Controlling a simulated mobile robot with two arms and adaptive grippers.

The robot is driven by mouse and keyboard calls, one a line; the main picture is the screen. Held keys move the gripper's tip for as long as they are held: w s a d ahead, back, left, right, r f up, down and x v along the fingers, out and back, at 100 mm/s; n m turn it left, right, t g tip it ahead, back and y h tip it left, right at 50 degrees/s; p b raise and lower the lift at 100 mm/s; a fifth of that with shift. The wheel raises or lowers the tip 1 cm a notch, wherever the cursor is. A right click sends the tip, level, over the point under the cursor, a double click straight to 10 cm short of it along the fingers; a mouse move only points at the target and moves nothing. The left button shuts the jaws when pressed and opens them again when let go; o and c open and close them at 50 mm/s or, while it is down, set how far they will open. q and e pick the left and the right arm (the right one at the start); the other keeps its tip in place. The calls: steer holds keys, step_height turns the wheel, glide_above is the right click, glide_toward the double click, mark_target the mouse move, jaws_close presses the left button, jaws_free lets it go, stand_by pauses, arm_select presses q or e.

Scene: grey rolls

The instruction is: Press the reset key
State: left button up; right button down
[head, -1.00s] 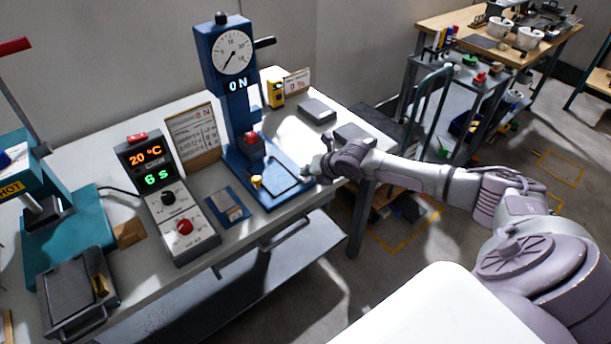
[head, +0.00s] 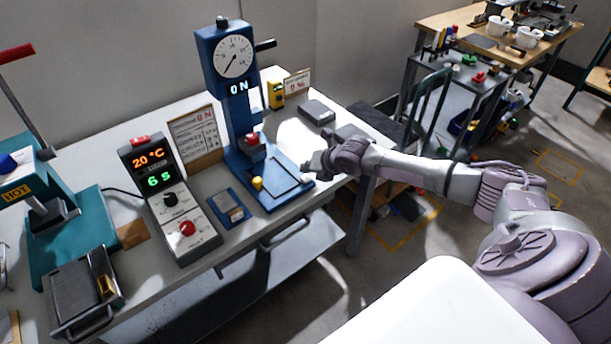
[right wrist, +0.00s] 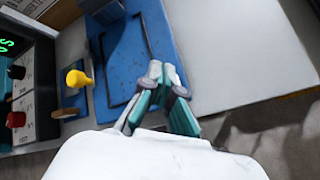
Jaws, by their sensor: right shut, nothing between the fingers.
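A blue press (head: 237,110) with a dial and a "0 N" display stands on the table. A small yellow key or knob (head: 257,183) sits at the front left of its blue base; I read no label on it. It also shows upper left in the right wrist view (right wrist: 78,79). My right gripper (head: 307,176) is at the right end of the base, to the right of the yellow piece and apart from it. Its fingertips (right wrist: 165,80) are together and empty, over the base's edge in the wrist view. My left gripper is not in view.
A controller (head: 170,203) reading 20 °C and 6 s, with black and red knobs, stands left of the press. A small blue plate (head: 229,207) lies between them. A teal hot press (head: 70,235) is far left. Grey blocks (head: 317,111) lie behind my gripper.

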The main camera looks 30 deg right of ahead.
mark_target(307, 178)
steer(key=shift+r+p, duration=1.85)
steer(key=shift+r, duration=0.5)
steer(key=shift+f, duration=0.1)
